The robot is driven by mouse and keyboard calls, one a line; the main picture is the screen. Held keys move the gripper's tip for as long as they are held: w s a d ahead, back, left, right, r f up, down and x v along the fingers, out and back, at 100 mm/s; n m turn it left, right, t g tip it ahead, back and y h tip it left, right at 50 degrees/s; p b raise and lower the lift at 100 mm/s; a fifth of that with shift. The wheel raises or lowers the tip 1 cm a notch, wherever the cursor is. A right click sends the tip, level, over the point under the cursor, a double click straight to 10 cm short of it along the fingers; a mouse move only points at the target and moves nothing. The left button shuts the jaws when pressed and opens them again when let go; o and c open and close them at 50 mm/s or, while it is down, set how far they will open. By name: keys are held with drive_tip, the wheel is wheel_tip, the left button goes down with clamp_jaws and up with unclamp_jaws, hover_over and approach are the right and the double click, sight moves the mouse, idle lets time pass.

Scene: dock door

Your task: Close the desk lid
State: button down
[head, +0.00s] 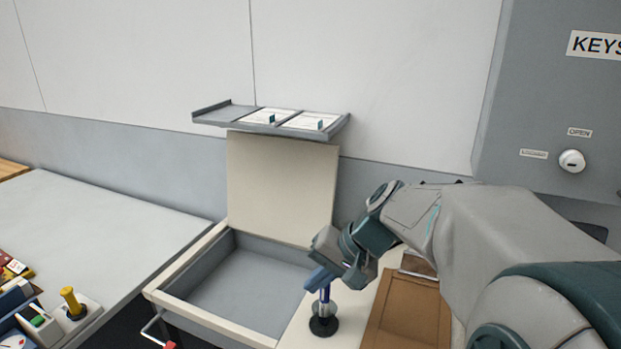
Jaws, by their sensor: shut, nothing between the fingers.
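The desk lid (281,188) is a cream panel standing upright at the back of the desk, below a wall tray. The desk's open compartment (245,285) is a grey, empty box with a cream rim, in front of the lid. My gripper (313,287) is shut and empty, to the right of the compartment and in front of the lid's lower right. It is over the desk's right side, close to a blue pen-like object in a round black base (323,325). I cannot tell whether it touches that object.
A grey wall tray (226,113) with papers sits just above the lid. A brown clipboard or board (407,312) lies right of my gripper. A grey key cabinet (560,90) hangs at right. A white table (95,235) with a yellow joystick (70,300) stands left.

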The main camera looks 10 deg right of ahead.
drive_tip(key=w+d+r+m+t+y+b, duration=0.1)
drive_tip(key=w+d+r+m+t, duration=0.2)
drive_tip(key=w+d, duration=0.4)
drive_tip(key=w+d+r+m+t+y, duration=0.1)
drive_tip(key=w+d+m+t+y, duration=0.1)
drive_tip(key=w+d+t, duration=0.35)
drive_tip(key=w+d+r+m+t+y+b, duration=0.1)
drive_tip(key=w+d+r+m+t, duration=0.15)
drive_tip(key=w+d, duration=0.5)
drive_tip(key=shift+m, duration=0.25)
drive_tip(key=p+x, duration=0.3)
drive_tip(key=x, duration=0.7)
drive_tip(key=shift+w+f, duration=0.15)
drive_tip(key=shift+w, duration=0.05)
drive_tip(key=shift+s+f, duration=0.1)
